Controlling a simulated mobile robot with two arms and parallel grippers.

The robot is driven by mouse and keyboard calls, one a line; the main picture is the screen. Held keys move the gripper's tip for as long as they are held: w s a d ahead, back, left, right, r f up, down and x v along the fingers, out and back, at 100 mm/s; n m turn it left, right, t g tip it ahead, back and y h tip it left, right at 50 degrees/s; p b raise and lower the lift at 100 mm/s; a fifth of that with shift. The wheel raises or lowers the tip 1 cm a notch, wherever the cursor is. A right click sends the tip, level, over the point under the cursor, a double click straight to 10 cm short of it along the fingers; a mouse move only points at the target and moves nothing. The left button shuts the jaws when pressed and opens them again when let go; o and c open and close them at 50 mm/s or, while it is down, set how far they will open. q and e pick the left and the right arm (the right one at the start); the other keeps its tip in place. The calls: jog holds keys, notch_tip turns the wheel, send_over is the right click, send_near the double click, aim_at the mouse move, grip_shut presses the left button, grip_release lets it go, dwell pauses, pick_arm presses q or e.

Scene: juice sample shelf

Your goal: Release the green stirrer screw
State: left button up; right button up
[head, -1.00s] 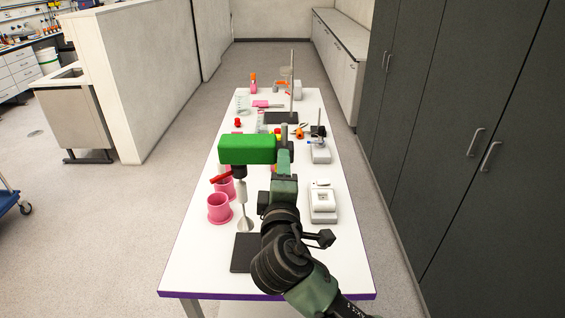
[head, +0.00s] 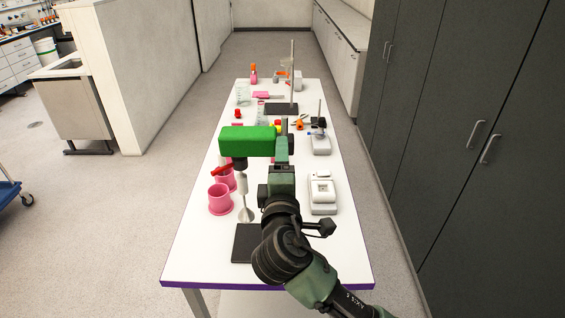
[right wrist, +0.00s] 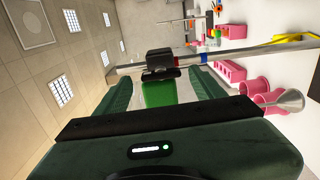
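The green stirrer (head: 247,141) is a green box held above the table. A black chuck and a red lever (head: 222,170) are below it, with a metal shaft and paddle (head: 245,214) hanging down. My right gripper (head: 283,150) is at the box's right end, partly hidden by my arm. In the right wrist view, a green surface (right wrist: 158,93) shows between my dark green fingers, which stand apart with gaps beside it. A black clamp or knob (right wrist: 160,62) on a metal rod (right wrist: 240,53) lies beyond the fingertips. I cannot make out the screw clearly. My left gripper is not in view.
Pink cups (head: 220,198) stand left of the paddle. A dark base plate (head: 246,243) is at the near side. A white device (head: 323,195) stands right of my arm. A stand with a tall rod (head: 292,70) is farther back.

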jog(key=shift+f, duration=0.1)
jog(key=s+b, duration=0.3)
jog(key=s, duration=0.5)
jog(key=shift+w, duration=0.1)
